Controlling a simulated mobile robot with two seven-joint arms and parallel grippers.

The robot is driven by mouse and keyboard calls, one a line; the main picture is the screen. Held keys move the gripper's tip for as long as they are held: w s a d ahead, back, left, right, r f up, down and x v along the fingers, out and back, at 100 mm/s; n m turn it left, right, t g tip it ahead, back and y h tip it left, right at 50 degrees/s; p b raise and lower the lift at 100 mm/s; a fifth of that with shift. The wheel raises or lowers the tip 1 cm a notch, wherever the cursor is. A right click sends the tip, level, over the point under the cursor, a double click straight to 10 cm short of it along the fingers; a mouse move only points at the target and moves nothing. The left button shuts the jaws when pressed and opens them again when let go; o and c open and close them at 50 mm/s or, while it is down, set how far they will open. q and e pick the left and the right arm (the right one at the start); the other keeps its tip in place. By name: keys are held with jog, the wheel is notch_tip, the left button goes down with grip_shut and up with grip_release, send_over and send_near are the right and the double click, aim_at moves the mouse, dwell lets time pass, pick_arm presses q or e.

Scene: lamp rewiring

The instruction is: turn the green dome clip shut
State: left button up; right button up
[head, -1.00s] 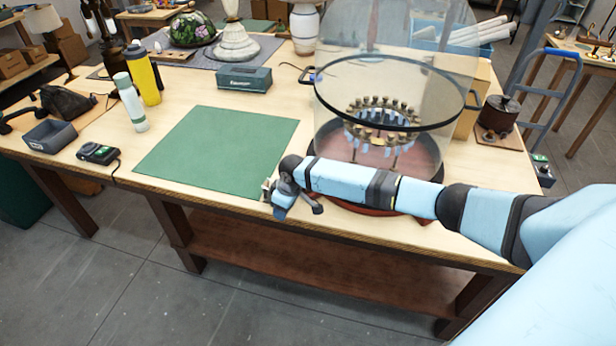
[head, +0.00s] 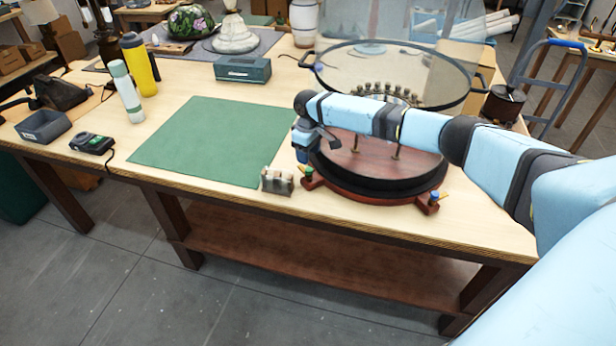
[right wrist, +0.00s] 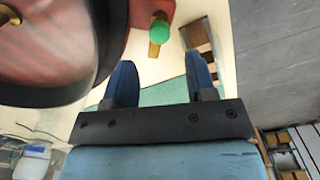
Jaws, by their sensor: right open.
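The green dome clip (head: 309,172) sits on a red lug at the left front of the dark-red round base (head: 375,197). It also shows in the right wrist view as a green cap (right wrist: 160,32) over a brass-coloured piece. My right gripper (head: 305,152) hangs just above and behind the clip, pointing down. In the right wrist view its two blue fingers (right wrist: 160,78) are apart with nothing between them, and the clip lies beyond their tips. My left gripper is not in view.
A second clip (head: 434,200) is at the base's right front. A small grey-brown block (head: 277,181) stands close left of the green clip, near the table edge. A green mat (head: 215,140) lies bare to the left. My right forearm crosses in front of the dome.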

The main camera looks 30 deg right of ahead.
aim_at(308, 169)
notch_tip(308, 169, down, 5)
jog(key=b, duration=0.3)
jog(key=shift+r, duration=0.15)
jog(key=shift+f+b, duration=0.8)
jog(key=shift+b, duration=0.15)
jog(key=c, duration=0.9)
